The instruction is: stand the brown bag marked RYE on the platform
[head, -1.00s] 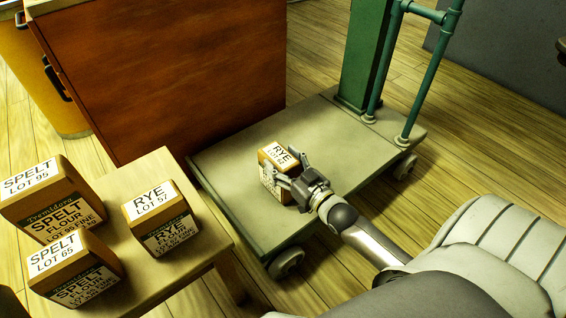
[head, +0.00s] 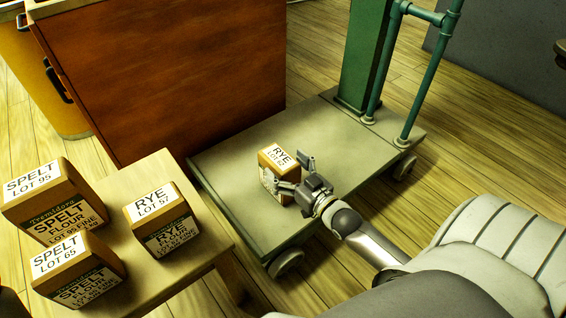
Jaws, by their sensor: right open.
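A brown bag marked RYE (head: 276,158), lot number small, stands upright on the grey-green platform (head: 230,160) of a wheeled scale. My right gripper (head: 296,176) is open beside the bag's right side, its fingers spread near the bag's front and right. Whether a finger touches the bag I cannot tell. A second brown bag marked RYE, lot 57 (head: 160,225), stands on the wooden table (head: 140,166) at the left. My left gripper is not in view.
Two SPELT bags, lot 95 (head: 50,205) and lot 65 (head: 75,272), stand on the table left of the RYE bag. A green post (head: 366,55) and pipe rail (head: 425,80) rise at the platform's far end. A brown cabinet (head: 165,80) borders the platform's back left.

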